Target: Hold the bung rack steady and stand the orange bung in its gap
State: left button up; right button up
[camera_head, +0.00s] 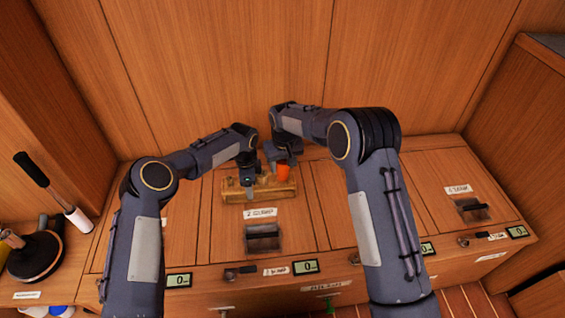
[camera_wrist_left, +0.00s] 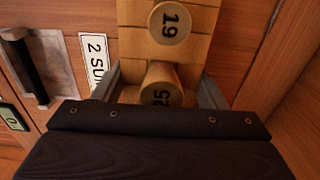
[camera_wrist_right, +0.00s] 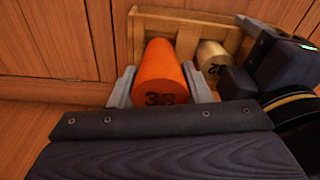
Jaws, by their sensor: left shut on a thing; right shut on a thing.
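The bung rack (camera_head: 262,196) is a pale wooden block on the locker top. My left gripper (camera_head: 246,182) is shut on the rack; in the left wrist view its fingers sit on both sides of it, beside a wooden bung marked 25 (camera_wrist_left: 162,88). A bung marked 19 (camera_wrist_left: 170,22) stands further along. My right gripper (camera_head: 277,168) is shut on the orange bung (camera_head: 283,172), marked 38 in the right wrist view (camera_wrist_right: 160,75), at the rack's right part. Whether the bung's foot touches the rack is hidden.
A wooden bung (camera_wrist_right: 213,62) stands beside the orange one. A label (camera_head: 260,213) and a dark latch (camera_head: 263,238) lie in front of the rack. A black disc-shaped tool (camera_head: 35,255) is at far left. The locker top right of my right arm is mostly clear.

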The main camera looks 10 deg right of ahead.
jog(key=shift+f, duration=2.2)
dwell(1.8)
jog(key=shift+r, duration=0.1)
jog(key=shift+r, duration=0.3)
dwell(2.0)
jog(key=shift+f, duration=0.3)
dwell(1.3)
